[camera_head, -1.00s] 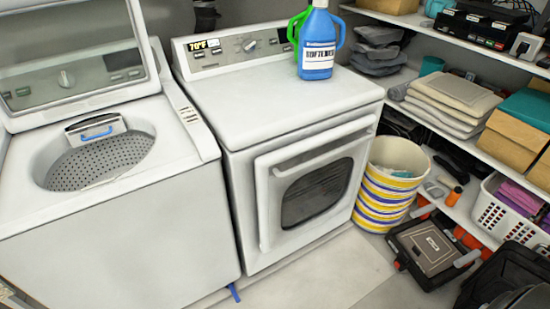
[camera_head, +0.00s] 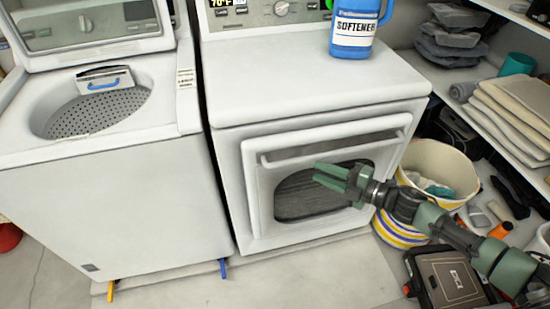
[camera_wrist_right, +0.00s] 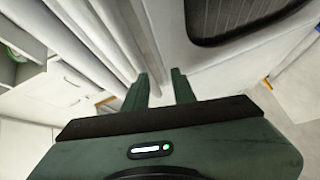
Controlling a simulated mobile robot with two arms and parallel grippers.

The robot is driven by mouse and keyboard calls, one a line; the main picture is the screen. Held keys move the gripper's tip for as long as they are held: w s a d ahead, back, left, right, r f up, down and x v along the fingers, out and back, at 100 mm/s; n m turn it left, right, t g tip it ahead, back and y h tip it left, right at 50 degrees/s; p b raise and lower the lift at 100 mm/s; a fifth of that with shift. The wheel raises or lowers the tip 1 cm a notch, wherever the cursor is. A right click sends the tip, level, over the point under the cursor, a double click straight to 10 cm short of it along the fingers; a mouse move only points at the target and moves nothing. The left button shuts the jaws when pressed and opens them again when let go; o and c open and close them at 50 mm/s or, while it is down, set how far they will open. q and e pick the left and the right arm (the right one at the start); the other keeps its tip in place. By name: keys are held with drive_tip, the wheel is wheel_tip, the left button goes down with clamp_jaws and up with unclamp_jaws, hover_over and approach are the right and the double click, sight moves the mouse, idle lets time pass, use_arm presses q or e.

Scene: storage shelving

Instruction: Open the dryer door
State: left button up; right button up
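The white dryer (camera_head: 310,85) stands right of the washer. Its front door (camera_head: 257,215) looks closed, with a dark window (camera_head: 295,197) and a pale bar handle (camera_head: 335,144) across the top. My right gripper (camera_head: 318,176) comes in from the right and overlaps the door window, below the handle. I cannot tell whether the fingers touch the door. My left gripper is not in view.
A blue softener jug (camera_head: 355,30) stands on the dryer. The washer (camera_head: 110,205) has its lid open. A striped bucket (camera_head: 440,160) stands right of the dryer, near my right arm. A dark case (camera_head: 455,280) is on the floor. Shelves line the right; floor in front is clear.

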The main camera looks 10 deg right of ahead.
sight(292, 164)
drive_tip(key=shift+a+r+n+g+y, duration=0.4)
drive_tip(key=shift+a+r+n+y, duration=0.2)
drive_tip(key=shift+a+r+n, duration=0.5)
drive_tip(key=p+x, duration=0.1)
drive_tip(key=x, duration=0.5)
drive_tip(key=shift+a+r, duration=0.15)
drive_tip(key=shift+w+a, duration=0.45)
clamp_jaws()
